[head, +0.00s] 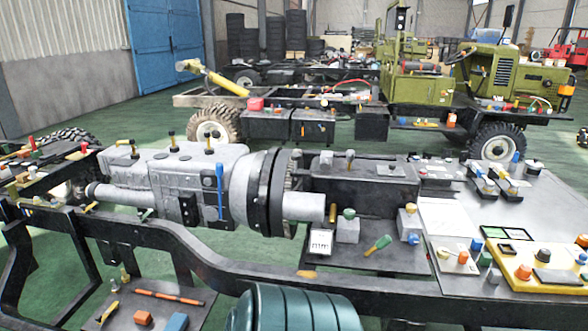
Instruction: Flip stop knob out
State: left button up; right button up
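Neither of my grippers is in the head view. I cannot tell which of the many small knobs is the stop knob. On the yellow plate (545,278) at the right edge sit several small knobs, among them an orange one (524,272). On the black tray right of the grey gearbox (185,178) stand a grey block with a green knob (348,213) and another block with an orange knob (410,208). A blue knob (414,239) sits at the tray's right side.
A dark chassis rail (240,257) crosses the front. A grey board (545,215) with a white sheet (447,221) is at the right. An olive truck (425,85) stands behind, with green floor between.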

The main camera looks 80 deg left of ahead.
aim_at(325, 164)
jog(key=u, duration=2.55)
